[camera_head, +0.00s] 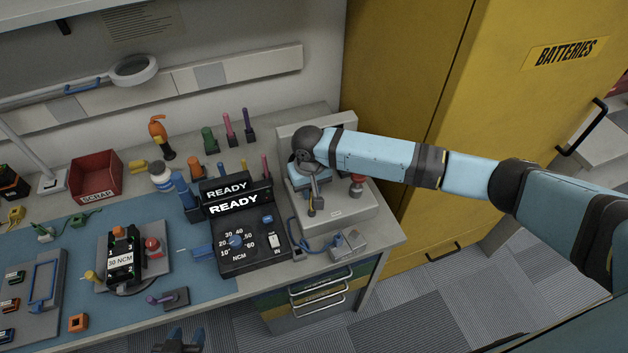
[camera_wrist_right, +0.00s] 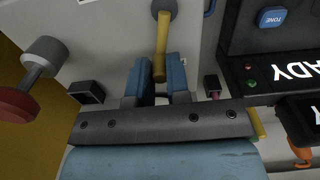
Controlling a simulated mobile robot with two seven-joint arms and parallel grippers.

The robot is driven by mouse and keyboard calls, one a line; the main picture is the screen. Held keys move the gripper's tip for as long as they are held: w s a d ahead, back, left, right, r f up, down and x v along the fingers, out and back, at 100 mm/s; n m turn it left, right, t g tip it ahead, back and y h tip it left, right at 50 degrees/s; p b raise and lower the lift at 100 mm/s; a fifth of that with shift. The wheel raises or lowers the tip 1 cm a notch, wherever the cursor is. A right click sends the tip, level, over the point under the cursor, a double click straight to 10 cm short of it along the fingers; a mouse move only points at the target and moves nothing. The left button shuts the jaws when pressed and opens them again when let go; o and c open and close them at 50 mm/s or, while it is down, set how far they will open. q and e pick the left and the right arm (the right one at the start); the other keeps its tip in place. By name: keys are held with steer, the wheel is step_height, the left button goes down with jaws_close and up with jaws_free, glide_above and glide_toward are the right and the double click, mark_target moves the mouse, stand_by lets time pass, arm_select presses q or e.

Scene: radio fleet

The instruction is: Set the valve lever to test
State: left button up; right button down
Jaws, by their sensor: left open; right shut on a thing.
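The valve lever (camera_wrist_right: 161,48), a brass-coloured bar on a round grey hub, is on the light grey panel in the right wrist view. My right gripper (camera_wrist_right: 162,88) is shut on the lever's free end, with a blue finger on each side. No test mark can be read in either view. My left gripper (camera_head: 180,342) is open and empty at the bottom edge of the head view, away from the fixture.
A red knob (camera_head: 357,184) on a stem stands just right of my right gripper. A black READY console (camera_head: 248,245) is to the left. The yellow batteries cabinet (camera_head: 400,80) is behind my right arm. A blue mat (camera_head: 210,285) with several tools covers the bench left.

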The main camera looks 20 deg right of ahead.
steer(key=shift+a+n, duration=0.2)
steer(key=shift+n, duration=0.3)
steer(key=c, duration=1.1)
jaws_free()
arm_select(q)
steer(key=shift+s+a+r, duration=0.1)
steer(key=shift+a+r, duration=0.05)
steer(key=shift+r, duration=0.05)
arm_select(e)
steer(key=shift+r, duration=0.25)
arm_select(q)
steer(key=shift+f+b, duration=0.35)
steer(key=shift+b, duration=0.05)
arm_select(e)
step_height(320, 180, up, 13)
steer(key=shift+r, duration=0.2)
